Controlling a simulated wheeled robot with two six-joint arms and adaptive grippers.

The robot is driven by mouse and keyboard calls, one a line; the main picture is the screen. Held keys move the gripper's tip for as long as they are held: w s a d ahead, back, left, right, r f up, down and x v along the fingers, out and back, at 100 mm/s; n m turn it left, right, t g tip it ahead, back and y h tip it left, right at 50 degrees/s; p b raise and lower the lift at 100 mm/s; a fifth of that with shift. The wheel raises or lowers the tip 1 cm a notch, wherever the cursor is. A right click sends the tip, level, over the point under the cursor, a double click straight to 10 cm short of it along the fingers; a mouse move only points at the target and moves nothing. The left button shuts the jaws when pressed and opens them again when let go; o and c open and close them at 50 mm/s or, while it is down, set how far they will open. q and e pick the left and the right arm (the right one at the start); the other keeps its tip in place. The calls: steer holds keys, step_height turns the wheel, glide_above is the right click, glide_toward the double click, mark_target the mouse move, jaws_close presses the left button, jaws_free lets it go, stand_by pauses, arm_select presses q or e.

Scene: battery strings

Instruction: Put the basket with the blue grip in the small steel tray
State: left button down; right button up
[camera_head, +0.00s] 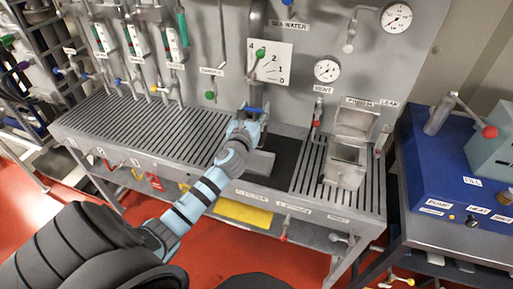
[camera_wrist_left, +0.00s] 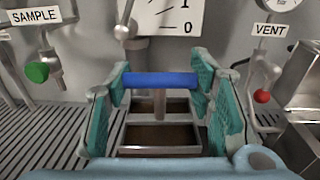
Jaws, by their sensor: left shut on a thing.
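My left gripper (camera_head: 248,122) is shut on the blue grip (camera_head: 252,110) of the basket. In the left wrist view the blue grip (camera_wrist_left: 160,79) lies crosswise between the two teal finger pads (camera_wrist_left: 160,95). A grey stem runs down from it to the basket's rectangular metal frame (camera_wrist_left: 160,150), whose inside looks dark. In the head view the gripper partly hides the basket. A small steel tray (camera_head: 345,178) stands on the slatted top at the right, to the right of my gripper. My right gripper does not show.
A second steel box (camera_head: 355,122) sits behind the small tray, against the panel. A slatted rack (camera_head: 140,125) spans the left of the bench. Valves with a green knob (camera_head: 210,95) and a red knob (camera_head: 316,123) stick out from the panel. A blue machine (camera_head: 440,170) stands at the right.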

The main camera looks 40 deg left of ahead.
arm_select(q)
steer(key=f+b, duration=0.1)
steer(key=f, duration=0.1)
steer(key=f+b, duration=0.1)
steer(key=f, duration=0.1)
steer(key=f+b, duration=0.1)
steer(key=f, duration=0.1)
steer(key=shift+s+d+f, duration=0.2)
steer(key=shift+s+f, duration=0.15)
steer(key=f+b, duration=0.2)
steer(key=f, duration=0.1)
steer(key=w+f+b, duration=0.1)
steer(key=f, duration=0.1)
steer(key=shift+w+f+b, duration=0.1)
steer(key=shift+f+b, duration=0.3)
steer(key=shift+s+r, duration=0.3)
steer(key=shift+f, duration=0.15)
steer(key=c, duration=0.8)
jaws_free()
steer(key=shift+w+f, duration=0.1)
steer(key=shift+w, duration=0.05)
steer(key=shift+o, duration=0.2)
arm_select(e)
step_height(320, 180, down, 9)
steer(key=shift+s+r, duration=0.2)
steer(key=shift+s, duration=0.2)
